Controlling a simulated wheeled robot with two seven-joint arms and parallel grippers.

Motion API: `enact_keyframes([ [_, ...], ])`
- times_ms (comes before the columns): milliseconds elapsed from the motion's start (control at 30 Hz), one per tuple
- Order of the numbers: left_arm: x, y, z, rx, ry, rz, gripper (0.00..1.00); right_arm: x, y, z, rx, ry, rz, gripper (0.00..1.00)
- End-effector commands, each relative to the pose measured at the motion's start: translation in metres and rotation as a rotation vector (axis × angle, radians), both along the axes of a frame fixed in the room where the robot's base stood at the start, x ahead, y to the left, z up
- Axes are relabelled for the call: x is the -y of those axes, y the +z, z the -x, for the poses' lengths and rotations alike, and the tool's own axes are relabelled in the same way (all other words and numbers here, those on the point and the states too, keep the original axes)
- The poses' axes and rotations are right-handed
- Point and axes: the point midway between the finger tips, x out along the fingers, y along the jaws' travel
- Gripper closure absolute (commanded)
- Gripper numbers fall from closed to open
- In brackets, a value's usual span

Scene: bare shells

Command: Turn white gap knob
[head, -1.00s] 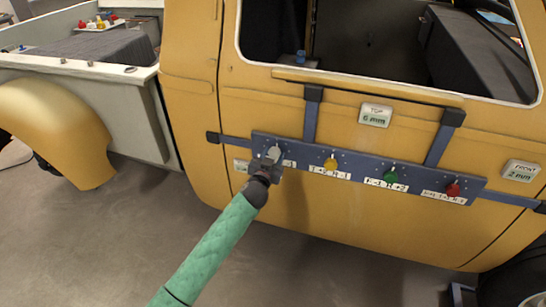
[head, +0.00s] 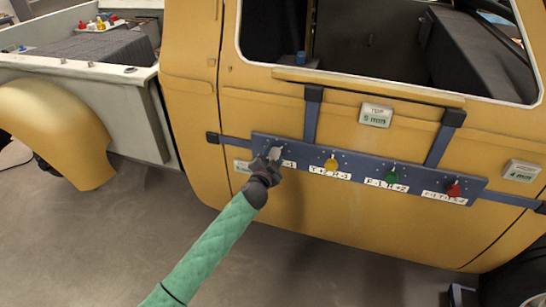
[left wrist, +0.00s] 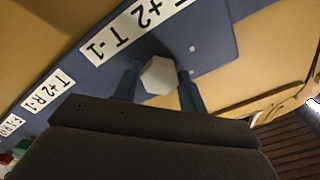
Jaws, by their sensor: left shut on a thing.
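The blue-grey bar (head: 300,153) is mounted across the yellow door, with a row of knobs. The white knob (head: 275,153) is at its left end and is partly hidden by my left gripper (head: 273,159). In the left wrist view the white six-sided knob (left wrist: 158,75) sits between the two fingers of my left gripper (left wrist: 159,88), one on each side, and the gripper is shut on it. A label beside it reads about "T+2 T-1". My right gripper is not in view.
To the right on the bar are a yellow knob (head: 331,164), a green knob (head: 391,177) and a red knob (head: 453,189). Displays marked TOP (head: 376,115) and FRONT (head: 521,171) are on the door. A truck bed (head: 90,52) is at left.

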Motion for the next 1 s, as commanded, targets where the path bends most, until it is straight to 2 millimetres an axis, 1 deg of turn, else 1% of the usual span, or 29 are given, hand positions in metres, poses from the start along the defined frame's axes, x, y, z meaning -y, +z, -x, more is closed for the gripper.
enact_keyframes([
  [200, 0.001, -0.001, 0.000, 0.002, -0.001, -0.010, 0.81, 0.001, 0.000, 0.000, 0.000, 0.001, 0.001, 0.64],
  [433, 0.001, -0.001, 0.001, 0.002, -0.001, -0.009, 0.81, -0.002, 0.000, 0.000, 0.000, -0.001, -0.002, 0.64],
  [467, 0.001, -0.001, 0.001, 0.002, -0.001, -0.009, 0.53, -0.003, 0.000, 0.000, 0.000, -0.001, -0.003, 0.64],
  [533, 0.001, -0.001, 0.001, 0.002, -0.001, -0.009, 0.39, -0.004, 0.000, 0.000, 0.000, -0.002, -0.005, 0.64],
  [567, 0.001, -0.001, 0.000, 0.002, -0.001, -0.009, 0.37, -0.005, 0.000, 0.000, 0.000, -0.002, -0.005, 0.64],
  [833, 0.000, -0.001, 0.001, 0.002, -0.001, -0.009, 0.37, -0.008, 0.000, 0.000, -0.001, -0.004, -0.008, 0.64],
  [967, -0.002, -0.002, 0.007, 0.002, -0.001, -0.009, 0.37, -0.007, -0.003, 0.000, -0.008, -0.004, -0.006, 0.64],
  [1000, -0.003, -0.003, 0.011, 0.002, -0.001, -0.009, 0.37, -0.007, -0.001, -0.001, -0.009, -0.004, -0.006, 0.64],
])
